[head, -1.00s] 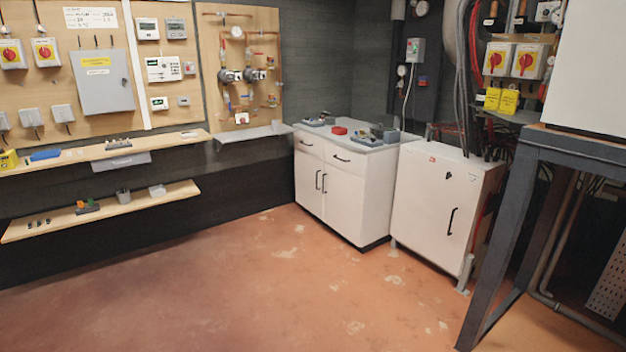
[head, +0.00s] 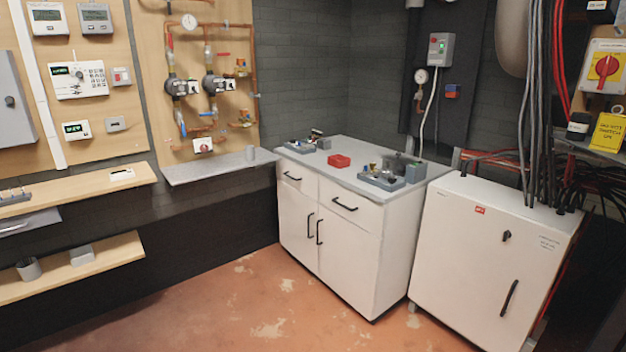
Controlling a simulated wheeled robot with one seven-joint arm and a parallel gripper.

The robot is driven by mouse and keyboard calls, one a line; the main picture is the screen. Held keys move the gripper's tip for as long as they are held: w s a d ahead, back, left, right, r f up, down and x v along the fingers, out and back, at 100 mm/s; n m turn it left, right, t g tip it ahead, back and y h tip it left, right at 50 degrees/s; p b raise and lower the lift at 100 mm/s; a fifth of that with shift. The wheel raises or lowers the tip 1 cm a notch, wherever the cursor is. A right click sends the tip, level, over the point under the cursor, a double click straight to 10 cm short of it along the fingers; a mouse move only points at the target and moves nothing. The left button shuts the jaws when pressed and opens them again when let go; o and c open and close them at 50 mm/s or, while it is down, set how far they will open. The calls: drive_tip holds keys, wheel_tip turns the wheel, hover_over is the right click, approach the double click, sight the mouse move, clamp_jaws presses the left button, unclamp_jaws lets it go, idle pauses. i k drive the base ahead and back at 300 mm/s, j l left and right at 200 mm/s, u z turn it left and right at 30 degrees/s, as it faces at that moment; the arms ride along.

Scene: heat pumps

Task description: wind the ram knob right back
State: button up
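I cannot pick out the ram knob for certain at this distance. Small fittings stand in a grey tray (head: 382,180) on the right of the white cabinet's grey top, with a grey block (head: 415,173) beside it. A second grey tray (head: 300,146) with small parts lies at the back left of the same top. A knob could be among these parts, but they are too small to tell. My gripper is not in the head view.
The white cabinet (head: 325,235) has drawers and doors, all shut. A red box (head: 339,161) sits on its top. A white metal enclosure (head: 480,265) stands close on its right. A grey shelf (head: 220,167) juts out at left. The floor (head: 270,310) in front is clear.

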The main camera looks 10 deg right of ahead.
sight(391, 179)
drive_tip(key=i+z, duration=0.15)
drive_tip(key=i, duration=0.3)
drive_tip(key=i+j+z, duration=0.15)
drive_tip(key=i, duration=0.25)
drive_tip(key=i+j+z, duration=0.15)
drive_tip(key=i, duration=0.3)
